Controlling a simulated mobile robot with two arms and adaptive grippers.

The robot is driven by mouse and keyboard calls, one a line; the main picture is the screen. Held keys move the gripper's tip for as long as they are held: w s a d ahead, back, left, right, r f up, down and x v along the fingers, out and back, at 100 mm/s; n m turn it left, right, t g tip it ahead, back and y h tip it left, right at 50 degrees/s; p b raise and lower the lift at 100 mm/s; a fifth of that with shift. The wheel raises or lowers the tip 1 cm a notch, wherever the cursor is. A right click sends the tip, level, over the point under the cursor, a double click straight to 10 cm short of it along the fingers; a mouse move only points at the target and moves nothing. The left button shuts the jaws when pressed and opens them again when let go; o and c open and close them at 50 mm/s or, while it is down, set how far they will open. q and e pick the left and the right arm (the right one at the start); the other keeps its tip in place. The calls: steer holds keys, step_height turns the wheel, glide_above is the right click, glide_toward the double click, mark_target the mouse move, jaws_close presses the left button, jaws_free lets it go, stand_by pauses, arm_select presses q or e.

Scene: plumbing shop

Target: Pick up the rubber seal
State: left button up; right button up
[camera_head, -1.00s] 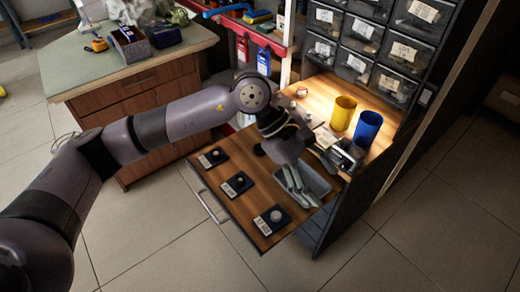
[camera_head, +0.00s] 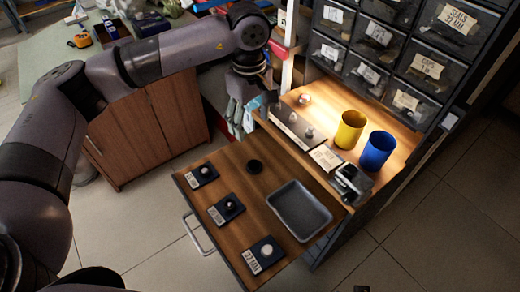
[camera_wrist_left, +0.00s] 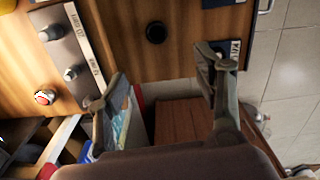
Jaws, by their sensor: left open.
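A small black ring, which looks like the rubber seal (camera_head: 254,167), lies flat on the pulled-out wooden drawer board (camera_head: 215,172) near its back edge. It also shows as a dark ring at the top of the left wrist view (camera_wrist_left: 155,32). My left gripper (camera_head: 243,112) is beyond the board's back edge, up and left of the ring in the head view. Its two fingers are spread wide with nothing between them in the left wrist view (camera_wrist_left: 160,85). The ring is apart from both fingers. My right gripper is not in view.
An empty grey tray (camera_head: 281,222) sits right of several dark labelled pads (camera_head: 227,209) on the board. The lit shelf behind holds a strip with metal fittings (camera_head: 291,127), a yellow cup (camera_head: 349,130) and a blue cup (camera_head: 377,151). Labelled bins rise above.

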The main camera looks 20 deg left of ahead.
arm_select(q)
steer(key=w+f, duration=0.1)
steer(key=f, duration=0.1)
steer(key=b, duration=0.1)
glide_above(254, 168)
step_height(254, 168, down, 9)
steer(key=shift+f, duration=0.1)
step_height(254, 168, down, 6)
steer(key=shift+s+r+b, duration=0.1)
steer(key=shift+b, duration=0.3)
steer(key=c, duration=0.7)
steer(key=shift+c, duration=0.9)
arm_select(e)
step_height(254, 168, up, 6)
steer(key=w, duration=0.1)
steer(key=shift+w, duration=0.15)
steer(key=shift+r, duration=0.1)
